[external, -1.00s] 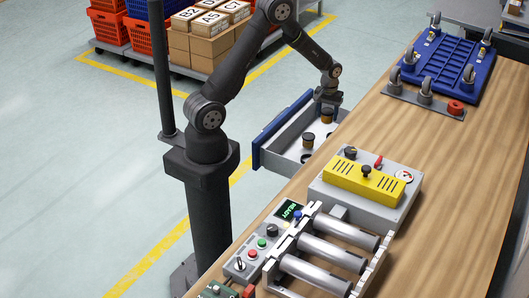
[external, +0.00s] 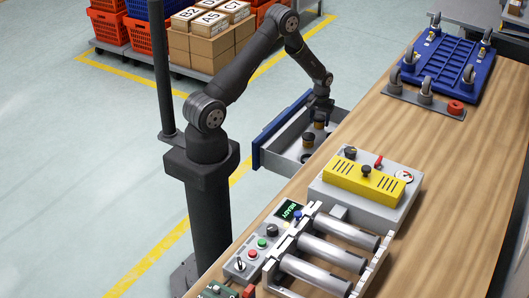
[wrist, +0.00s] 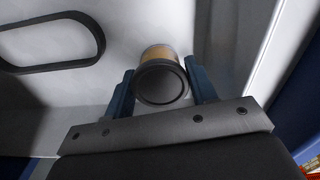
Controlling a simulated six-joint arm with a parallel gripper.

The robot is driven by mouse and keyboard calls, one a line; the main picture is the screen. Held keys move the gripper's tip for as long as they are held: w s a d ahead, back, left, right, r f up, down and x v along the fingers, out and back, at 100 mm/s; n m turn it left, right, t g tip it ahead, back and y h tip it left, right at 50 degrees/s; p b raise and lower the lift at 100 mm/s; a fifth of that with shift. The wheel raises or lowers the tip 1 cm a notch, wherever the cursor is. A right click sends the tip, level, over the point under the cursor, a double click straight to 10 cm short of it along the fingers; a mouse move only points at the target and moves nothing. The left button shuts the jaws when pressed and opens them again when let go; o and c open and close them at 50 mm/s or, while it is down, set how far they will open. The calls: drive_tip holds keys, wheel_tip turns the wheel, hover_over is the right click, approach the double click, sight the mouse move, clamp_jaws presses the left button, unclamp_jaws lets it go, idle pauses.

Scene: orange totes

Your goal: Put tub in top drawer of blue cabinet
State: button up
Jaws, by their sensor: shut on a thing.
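The blue-fronted drawer (external: 256,157) is pulled open beside the workbench, with a pale grey inside. My gripper (external: 319,110) reaches down over the far part of the drawer and is shut on a tub (external: 320,124). In the wrist view the tub (wrist: 160,83) has a dark round lid and an amber body and sits between the two blue fingers (wrist: 161,92). Another dark-lidded amber tub (external: 308,141) stands in the drawer, nearer the blue front. Whether the held tub touches the drawer floor cannot be told.
The wooden bench (external: 420,150) lies right of the drawer. On it are a grey box with a yellow cover (external: 363,181), metal rollers (external: 325,255) and a blue wheeled dolly (external: 445,62). A dark oval loop (wrist: 50,45) shows at left in the wrist view.

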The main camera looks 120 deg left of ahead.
sight(320, 117)
drive_tip(key=shift+f, duration=0.15)
drive_tip(key=o, duration=0.8)
drive_tip(key=shift+c, duration=0.2)
wheel_tip(320, 117, up, 12)
drive_tip(key=shift+r, duration=0.2)
wheel_tip(320, 117, down, 12)
drive_tip(key=shift+f, duration=0.25)
drive_tip(key=shift+r, duration=2.05)
